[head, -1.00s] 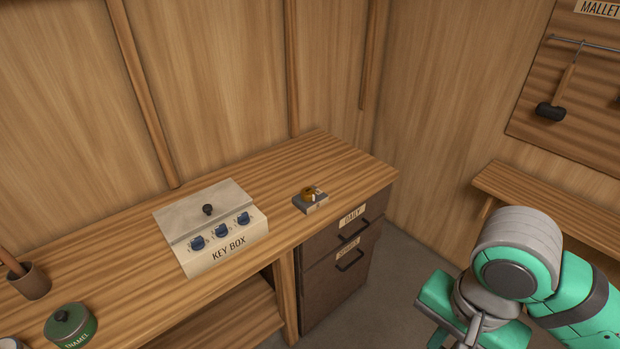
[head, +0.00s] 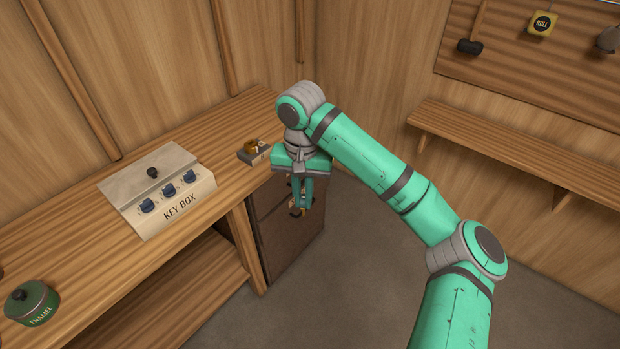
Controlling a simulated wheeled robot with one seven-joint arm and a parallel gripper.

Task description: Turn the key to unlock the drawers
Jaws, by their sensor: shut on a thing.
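The drawer unit (head: 268,240) stands under the right end of the bench, its brown drawer fronts partly covered by my gripper. A grey block with a round brass piece (head: 252,147) sits on the bench top above the drawers. My gripper (head: 301,207) points down in front of the drawers, to the right of and lower than the block. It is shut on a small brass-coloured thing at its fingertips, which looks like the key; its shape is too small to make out. The drawer labels and handles are mostly hidden behind the fingers.
A key box (head: 190,206) with blue dials and a dark-knobbed lid stands on the bench (head: 75,265), left of the block. A green enamel pot (head: 32,304) is at the near left. A low wooden shelf (head: 500,150) runs along the right wall. The floor between is clear.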

